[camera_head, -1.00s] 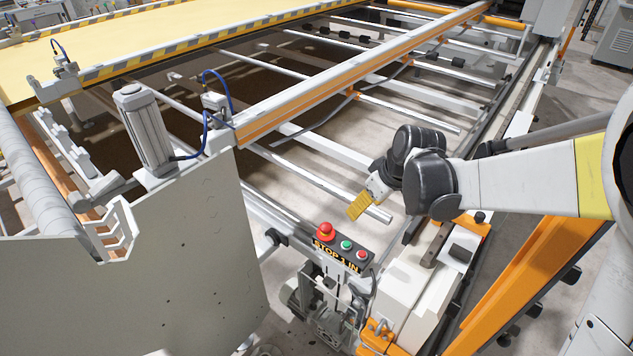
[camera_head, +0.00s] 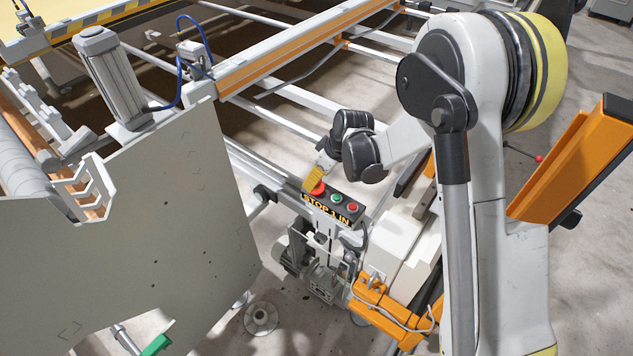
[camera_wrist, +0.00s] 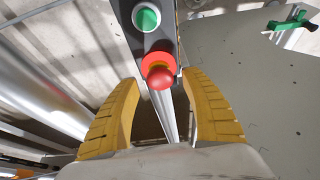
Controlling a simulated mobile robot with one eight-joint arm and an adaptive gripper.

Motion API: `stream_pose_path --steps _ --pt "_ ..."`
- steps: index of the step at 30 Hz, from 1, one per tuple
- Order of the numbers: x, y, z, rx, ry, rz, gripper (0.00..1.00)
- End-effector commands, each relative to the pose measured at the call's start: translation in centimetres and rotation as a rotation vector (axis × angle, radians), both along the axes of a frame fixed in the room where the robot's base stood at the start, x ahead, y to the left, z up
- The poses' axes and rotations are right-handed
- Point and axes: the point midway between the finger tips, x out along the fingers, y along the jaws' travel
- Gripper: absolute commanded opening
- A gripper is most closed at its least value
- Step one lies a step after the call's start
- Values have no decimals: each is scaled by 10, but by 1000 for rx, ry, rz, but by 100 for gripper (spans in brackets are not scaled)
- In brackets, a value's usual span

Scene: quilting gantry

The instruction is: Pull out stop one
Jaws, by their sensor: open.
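Stop one is the red mushroom button (camera_head: 318,188) on a dark control box (camera_head: 343,204) whose front label reads "STOP 1 IN". In the wrist view the red button (camera_wrist: 160,78) stands between and just beyond my open fingers, with an orange-yellow ring around its base. My gripper (camera_wrist: 163,105) is open, one yellow finger on each side, and the button is not gripped. In the head view my gripper (camera_head: 312,180) is right at the button and partly hides it.
A green button (camera_head: 336,198) and a smaller red one (camera_head: 353,207) sit on the same box. A large grey panel (camera_head: 150,230) stands left of it. White and orange rails (camera_head: 300,52) run behind. An orange bracket (camera_head: 385,305) is in front.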

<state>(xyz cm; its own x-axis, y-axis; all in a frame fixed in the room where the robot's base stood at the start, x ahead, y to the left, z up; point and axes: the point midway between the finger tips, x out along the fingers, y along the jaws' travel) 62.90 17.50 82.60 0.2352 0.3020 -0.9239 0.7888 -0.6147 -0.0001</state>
Motion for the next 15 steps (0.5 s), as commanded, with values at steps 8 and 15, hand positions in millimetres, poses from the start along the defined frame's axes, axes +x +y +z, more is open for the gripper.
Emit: stream_pose_path --steps 8,15 --pt "2 2 -6 0 0 0 54" --pt "1 2 -6 0 0 0 13"
